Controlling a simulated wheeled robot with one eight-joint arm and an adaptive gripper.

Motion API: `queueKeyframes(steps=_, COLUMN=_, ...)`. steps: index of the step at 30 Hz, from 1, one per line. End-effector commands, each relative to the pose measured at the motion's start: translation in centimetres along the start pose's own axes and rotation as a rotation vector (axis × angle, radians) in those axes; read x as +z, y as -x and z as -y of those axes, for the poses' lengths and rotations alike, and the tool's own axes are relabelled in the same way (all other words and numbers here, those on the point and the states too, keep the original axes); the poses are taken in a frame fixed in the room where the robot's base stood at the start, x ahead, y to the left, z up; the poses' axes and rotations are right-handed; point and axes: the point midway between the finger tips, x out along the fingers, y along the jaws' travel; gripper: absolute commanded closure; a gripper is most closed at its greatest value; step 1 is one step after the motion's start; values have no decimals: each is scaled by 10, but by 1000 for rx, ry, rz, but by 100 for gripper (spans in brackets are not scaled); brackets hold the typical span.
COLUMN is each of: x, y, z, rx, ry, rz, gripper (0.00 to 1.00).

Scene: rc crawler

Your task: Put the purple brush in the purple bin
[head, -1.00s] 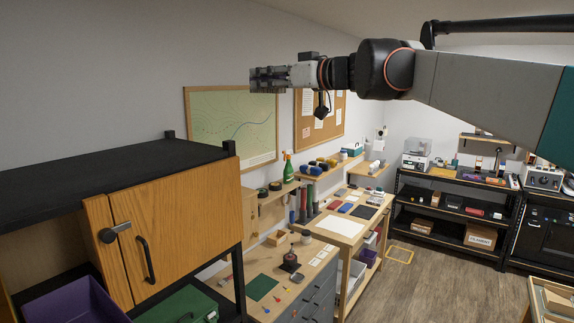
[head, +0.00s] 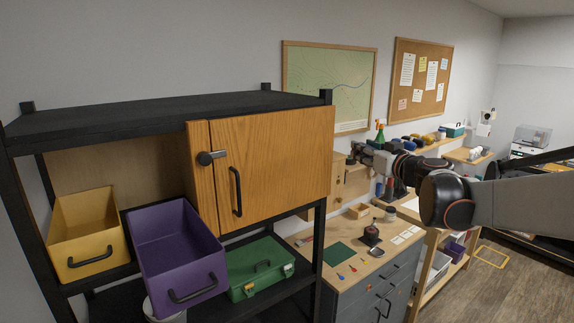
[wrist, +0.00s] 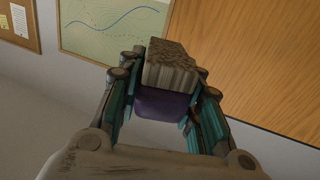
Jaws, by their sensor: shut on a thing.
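The purple brush (wrist: 163,105) is between the teal fingers of my gripper (wrist: 166,84) in the wrist view, with its pale bristle block facing up in the picture. My gripper is shut on it. In the head view my gripper (head: 356,154) is in front of the back wall, right of the wooden cabinet door; the brush is too small to make out there. The purple bin (head: 188,278) stands at the shelf's front edge, left of and lower than my gripper in the picture. Its top is open and it looks empty inside.
A yellow bin (head: 88,262) is left of the purple bin and a green case (head: 258,280) is right of it. The closed wooden door (head: 275,165) and a black shelf top (head: 160,112) are above. A workbench with small items stands further right.

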Motion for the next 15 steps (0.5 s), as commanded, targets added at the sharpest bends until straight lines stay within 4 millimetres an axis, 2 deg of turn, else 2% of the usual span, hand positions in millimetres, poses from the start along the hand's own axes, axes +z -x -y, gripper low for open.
queueKeyframes(steps=1, x=36, y=-5, z=-1, rx=24, ry=-2, rz=0, gripper=91)
queueKeyframes(steps=6, x=128, y=-12, z=-8, rx=121, ry=-7, rz=-1, gripper=91)
queueKeyframes(steps=15, x=267, y=-9, z=-6, rx=262, ry=-12, rz=-1, gripper=91)
